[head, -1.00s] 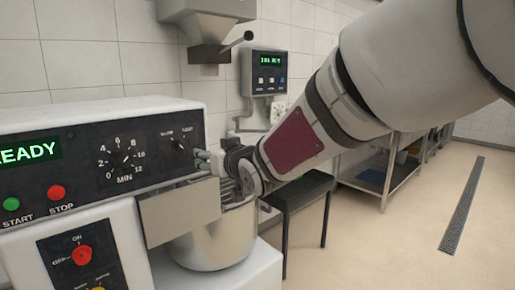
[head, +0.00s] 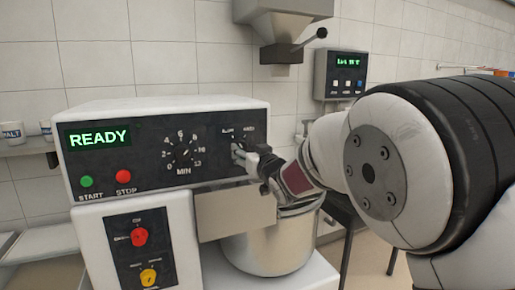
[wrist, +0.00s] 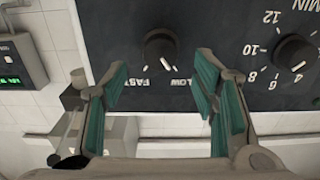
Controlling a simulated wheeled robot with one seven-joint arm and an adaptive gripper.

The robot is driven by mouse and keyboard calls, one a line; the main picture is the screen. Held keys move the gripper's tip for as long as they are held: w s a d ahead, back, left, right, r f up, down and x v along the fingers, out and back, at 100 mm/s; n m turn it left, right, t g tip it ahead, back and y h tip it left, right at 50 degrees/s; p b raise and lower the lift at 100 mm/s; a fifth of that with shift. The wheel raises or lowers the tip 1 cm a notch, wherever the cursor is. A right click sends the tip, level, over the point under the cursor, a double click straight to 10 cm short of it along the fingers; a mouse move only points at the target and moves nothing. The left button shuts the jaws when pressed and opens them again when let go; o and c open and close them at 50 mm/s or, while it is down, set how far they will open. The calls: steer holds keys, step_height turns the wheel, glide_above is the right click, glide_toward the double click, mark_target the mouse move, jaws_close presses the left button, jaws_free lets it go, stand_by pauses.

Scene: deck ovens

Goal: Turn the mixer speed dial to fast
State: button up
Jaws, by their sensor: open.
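The mixer speed dial (head: 238,150) is a dark round knob at the right end of the mixer's black control panel (head: 110,165). In the wrist view the speed dial (wrist: 160,48) shows upside down between the FAST and SLOW labels, FAST on the left. My gripper (head: 250,158) is at the dial, reaching in from the right. In the wrist view my gripper (wrist: 161,78) is open, its green-padded fingers on either side of the dial. They look apart from it.
The minute timer dial (head: 184,152) is left of the speed dial. The green START (head: 86,182) and red STOP (head: 123,176) buttons are further left. A steel bowl (head: 270,245) stands below my gripper. A wall control box (head: 341,74) is behind.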

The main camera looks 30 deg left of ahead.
mark_target(242, 146)
steer(key=shift+x, duration=2.35)
steer(key=c, duration=1.2)
